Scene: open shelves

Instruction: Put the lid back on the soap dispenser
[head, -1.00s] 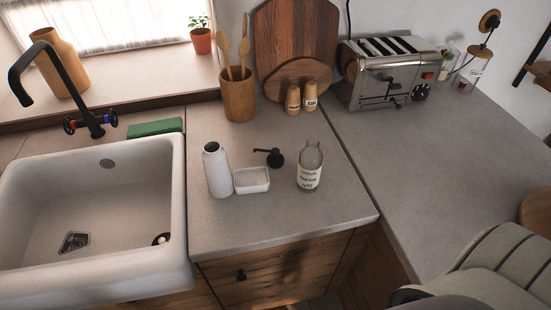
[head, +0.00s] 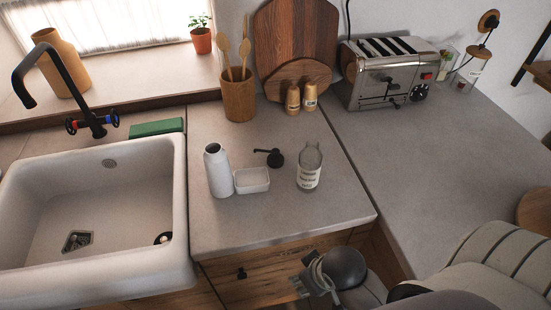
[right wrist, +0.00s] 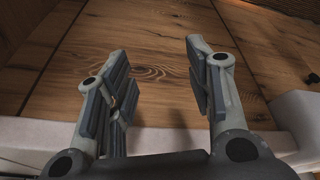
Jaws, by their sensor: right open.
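The soap dispenser is likely the open white bottle (head: 218,172), upright on the counter with no pump on it. A black pump lid (head: 272,157) lies on the counter between it and a labelled clear glass bottle (head: 310,168), touching neither. My right gripper (head: 301,285) is low in front of the drawer front, below the counter's front edge and well apart from these things. In the right wrist view its two fingers (right wrist: 162,85) are spread with nothing between them, facing wooden boards. My left gripper is not in view.
A small white dish (head: 252,181) stands beside the white bottle. The sink (head: 180,215) is at left, a green sponge (head: 156,127) behind it. A utensil pot (head: 239,97) and toaster (head: 390,75) stand at the back. The right counter (head: 430,165) is mostly clear.

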